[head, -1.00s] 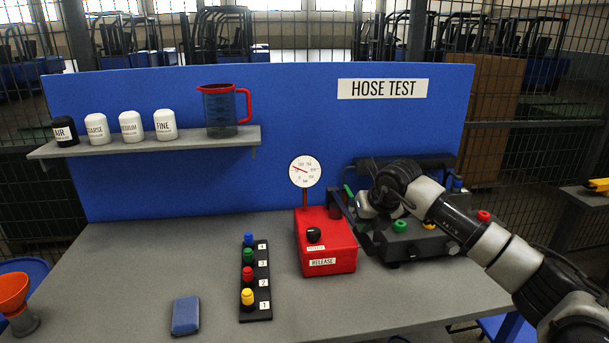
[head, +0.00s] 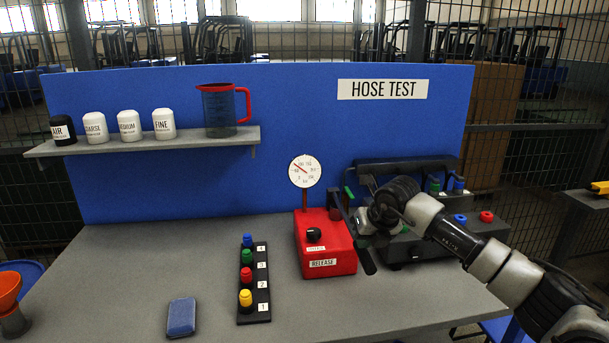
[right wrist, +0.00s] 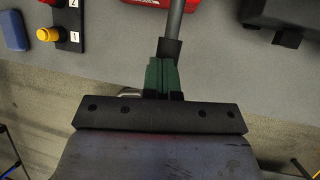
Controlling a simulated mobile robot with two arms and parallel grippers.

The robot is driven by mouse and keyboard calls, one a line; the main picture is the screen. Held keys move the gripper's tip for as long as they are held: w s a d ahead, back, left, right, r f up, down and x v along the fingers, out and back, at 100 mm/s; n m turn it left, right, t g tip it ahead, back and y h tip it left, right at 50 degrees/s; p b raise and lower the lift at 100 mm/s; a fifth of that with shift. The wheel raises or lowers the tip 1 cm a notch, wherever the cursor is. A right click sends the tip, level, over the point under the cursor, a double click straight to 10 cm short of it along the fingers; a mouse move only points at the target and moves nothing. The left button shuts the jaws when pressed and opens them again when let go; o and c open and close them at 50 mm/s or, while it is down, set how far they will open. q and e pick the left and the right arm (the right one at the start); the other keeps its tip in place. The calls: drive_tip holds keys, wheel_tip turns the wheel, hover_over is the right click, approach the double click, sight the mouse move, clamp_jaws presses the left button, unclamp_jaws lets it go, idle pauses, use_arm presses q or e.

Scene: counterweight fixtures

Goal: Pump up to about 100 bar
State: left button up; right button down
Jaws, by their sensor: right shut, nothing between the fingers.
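The red pump box (head: 327,250) stands mid-table, with a RELEASE label and black knob (head: 314,235) on it. Its round gauge (head: 305,171) has a needle towards the upper left; the figures are too small to read. The pump lever (head: 335,207) is at its right side; in the right wrist view the lever's grey rod (right wrist: 175,18) ends in a black grip (right wrist: 170,50). My right gripper (right wrist: 162,68) is shut and empty, its dark green fingers overlapping the grip's end; contact is unclear. In the head view the right gripper (head: 356,240) is mostly dark and partly hidden.
A dark hose test unit (head: 440,235) with coloured caps stands behind my right arm. A black rack (head: 262,285) with coloured plugs and a blue block (head: 181,316) lie left of the pump. A shelf (head: 190,142) holds white pots and a jug. Table front is clear.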

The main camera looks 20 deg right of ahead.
drive_tip(key=shift+f+b, duration=0.7)
drive_tip(key=shift+f, duration=0.6)
wheel_tip(320, 180, up, 12)
drive_tip(key=p, duration=0.8)
drive_tip(key=shift+r, duration=0.25)
drive_tip(key=shift+w+f, duration=0.1)
